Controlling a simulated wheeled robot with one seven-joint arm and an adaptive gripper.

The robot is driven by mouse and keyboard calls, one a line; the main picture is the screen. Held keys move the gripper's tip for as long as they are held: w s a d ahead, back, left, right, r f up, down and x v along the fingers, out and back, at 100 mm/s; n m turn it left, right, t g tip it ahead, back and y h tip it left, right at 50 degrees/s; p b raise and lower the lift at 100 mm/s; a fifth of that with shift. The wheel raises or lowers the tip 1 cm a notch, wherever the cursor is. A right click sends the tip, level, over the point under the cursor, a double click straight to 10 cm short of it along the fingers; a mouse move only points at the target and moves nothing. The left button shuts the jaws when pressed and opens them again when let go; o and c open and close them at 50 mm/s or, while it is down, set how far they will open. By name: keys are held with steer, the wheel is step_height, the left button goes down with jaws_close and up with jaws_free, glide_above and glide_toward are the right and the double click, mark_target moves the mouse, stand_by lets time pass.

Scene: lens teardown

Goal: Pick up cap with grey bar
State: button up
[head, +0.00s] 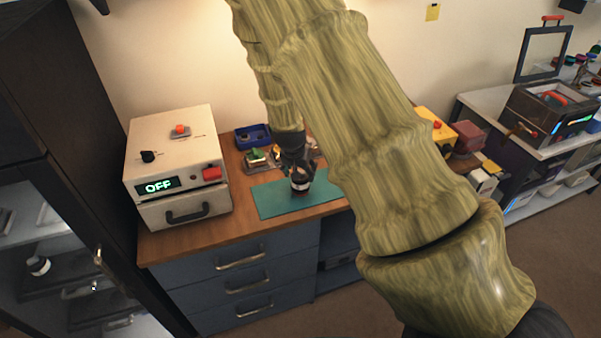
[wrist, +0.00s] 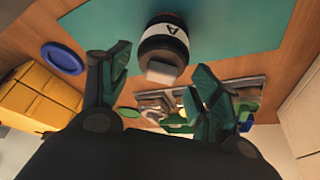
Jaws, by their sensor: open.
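A dark cylinder with a white band marked "A" (wrist: 165,31) stands on the teal mat (wrist: 225,25). On the end facing my wrist camera is a dark cap with a pale grey bar (wrist: 163,72) across it. In the head view the cylinder (head: 300,185) shows under my gripper (head: 297,172), its top partly hidden by the fingers. In the wrist view my gripper (wrist: 160,68) is open, one finger to each side of the bar in the picture. I cannot tell how far apart fingers and bar are.
A white box with an "OFF" display (head: 178,165) stands left of the mat. A blue tray (head: 252,137) and a tray of small parts (head: 262,158) lie behind the mat. A yellow box (wrist: 38,95) and a blue round dish (wrist: 62,57) show in the wrist view.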

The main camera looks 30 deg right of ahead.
steer(key=shift+f, duration=0.1)
steer(key=c, duration=0.6)
